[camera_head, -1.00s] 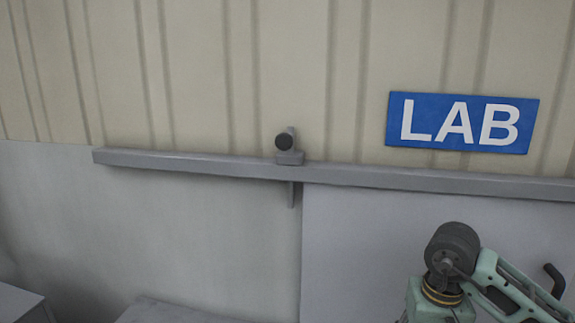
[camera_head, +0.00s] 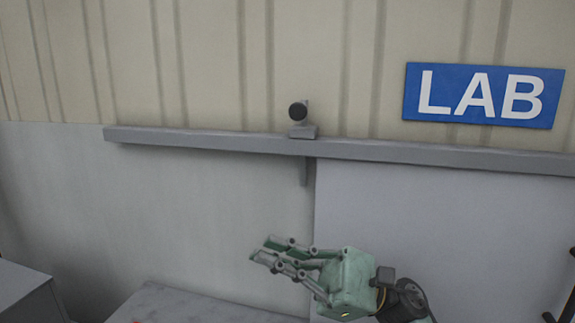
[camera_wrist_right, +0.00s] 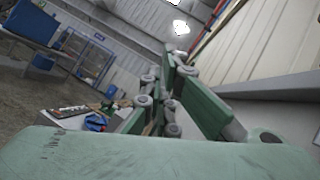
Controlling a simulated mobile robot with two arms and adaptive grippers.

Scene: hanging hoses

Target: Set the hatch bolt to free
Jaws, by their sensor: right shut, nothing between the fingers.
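A bolt with a dark round knob (camera_head: 298,111) sits on a small grey block on top of the horizontal rail (camera_head: 220,141). A short grey tab (camera_head: 304,172) hangs below the rail under it, at the left edge of a light grey panel (camera_head: 420,220). I cannot tell the bolt's setting from here. My right gripper (camera_head: 264,250) is shut and empty, below and slightly left of the bolt, apart from it and from the panel as far as I can see. Its green fingers also show in the right wrist view (camera_wrist_right: 172,92). My left gripper is not in view.
A blue LAB sign (camera_head: 483,95) is on the ribbed wall right of the bolt. A pale surface (camera_head: 180,304) lies below the gripper, and a grey box (camera_head: 28,292) stands at lower left. The space between gripper and rail looks clear.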

